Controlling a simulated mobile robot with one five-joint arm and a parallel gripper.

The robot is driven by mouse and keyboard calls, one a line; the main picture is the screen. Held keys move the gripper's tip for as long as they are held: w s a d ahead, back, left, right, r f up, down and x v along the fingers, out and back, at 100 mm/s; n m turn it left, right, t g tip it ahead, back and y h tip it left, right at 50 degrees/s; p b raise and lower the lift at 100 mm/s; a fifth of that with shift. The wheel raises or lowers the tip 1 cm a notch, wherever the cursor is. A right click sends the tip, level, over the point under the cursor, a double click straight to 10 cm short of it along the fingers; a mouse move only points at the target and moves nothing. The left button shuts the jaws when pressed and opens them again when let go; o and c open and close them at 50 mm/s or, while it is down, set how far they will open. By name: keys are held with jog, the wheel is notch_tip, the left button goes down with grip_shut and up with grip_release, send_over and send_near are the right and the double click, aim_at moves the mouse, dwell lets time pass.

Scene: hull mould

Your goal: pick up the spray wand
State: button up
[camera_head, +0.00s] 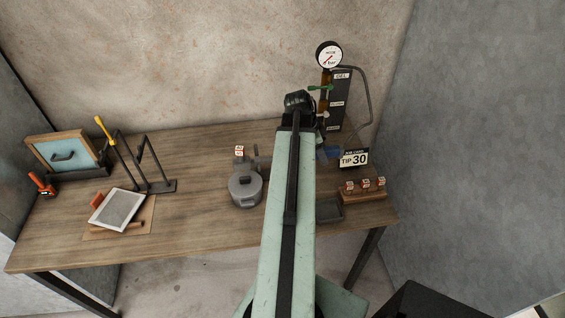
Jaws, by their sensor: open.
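A long thin tool with a yellow end (105,129) leans in a black wire stand (160,186) on the left of the workbench. It may be the spray wand, but I cannot be sure at this size. My arm reaches up the middle of the view, and my gripper (298,101) is at its far end, over the back of the bench. It is open, with nothing visible in it. It is well to the right of the yellow-ended tool. My arm hides part of the bench, including the area beside the gauge stand.
A gauge stand (339,108) with a hose stands close right of my gripper. A "TIP 30" sign (354,159), a block with small tags (364,194) and a dark tray (328,210) are to the right. A grey pot (245,190) stands left of my arm. A framed panel (118,209) lies at left.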

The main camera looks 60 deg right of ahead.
grip_shut()
jog(key=shift+r, duration=0.1)
notch_tip(320, 180, up, 15)
jog(key=p, duration=1.5)
